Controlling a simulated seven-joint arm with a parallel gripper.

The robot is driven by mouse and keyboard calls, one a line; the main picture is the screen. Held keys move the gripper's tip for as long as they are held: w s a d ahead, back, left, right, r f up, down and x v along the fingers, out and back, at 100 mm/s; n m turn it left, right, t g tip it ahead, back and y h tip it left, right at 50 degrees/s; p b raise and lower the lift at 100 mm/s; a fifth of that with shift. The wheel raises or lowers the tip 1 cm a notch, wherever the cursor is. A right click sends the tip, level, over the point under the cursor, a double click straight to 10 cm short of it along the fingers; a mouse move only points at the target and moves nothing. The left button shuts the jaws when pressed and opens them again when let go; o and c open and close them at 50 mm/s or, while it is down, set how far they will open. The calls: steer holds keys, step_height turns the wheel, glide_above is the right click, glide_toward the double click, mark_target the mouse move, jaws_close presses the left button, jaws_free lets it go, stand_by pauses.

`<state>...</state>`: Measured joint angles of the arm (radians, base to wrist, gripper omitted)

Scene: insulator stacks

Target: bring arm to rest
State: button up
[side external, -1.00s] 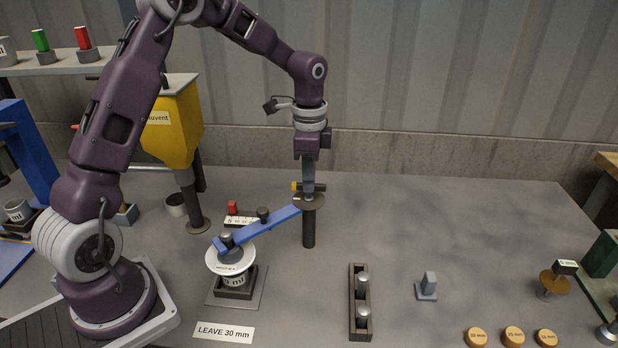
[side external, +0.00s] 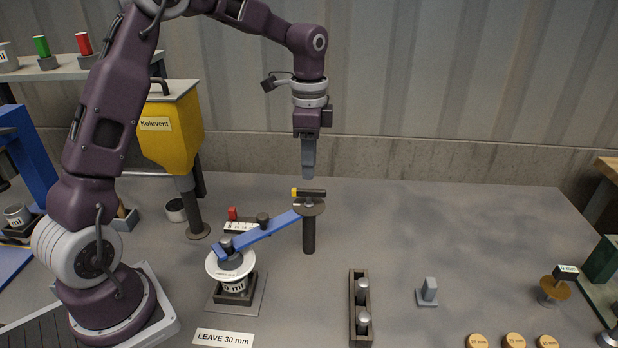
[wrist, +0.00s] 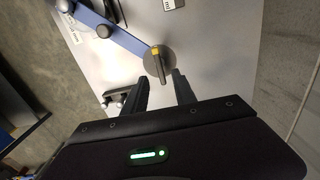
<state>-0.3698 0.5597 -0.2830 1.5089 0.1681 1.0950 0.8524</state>
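My gripper (side external: 308,172) hangs above the dark post (side external: 309,234) and points down. It is clear of the yellow-tipped dark handle (side external: 312,193) on top of the post. In the wrist view my gripper (wrist: 164,84) shows two separate fingers with a gap between them, and nothing is held. The handle also shows in the wrist view (wrist: 158,62), just beyond the fingertips. A blue bar (side external: 270,231) runs from the post to a white disc stack (side external: 231,264) on a dark base.
A dark rack with two metal cylinders (side external: 351,310) and a small grey block (side external: 428,290) are at the front. A "LEAVE 30 mm" label (side external: 222,338) lies in front. The table's right back is clear.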

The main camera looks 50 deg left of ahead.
steer(key=shift+r, duration=0.6)
steer(key=shift+s+d+r, duration=0.15)
steer(key=shift+r, duration=0.05)
steer(key=s+d+r+n+t, duration=0.1)
steer(key=s+d+r+n, duration=0.15)
steer(key=s+r, duration=0.35)
steer(key=s+d+n+t, duration=0.2)
steer(key=s+n, duration=0.1)
steer(key=s, duration=0.7)
steer(key=s+d+r+n+t, duration=0.1)
steer(key=s+d+n+t, duration=0.1)
steer(key=s, duration=0.9)
steer(key=shift+d+r+n+t, duration=0.25)
steer(key=shift+d+n+t, duration=0.05)
steer(key=shift+d+n, duration=0.5)
steer(key=shift+s, duration=0.1)
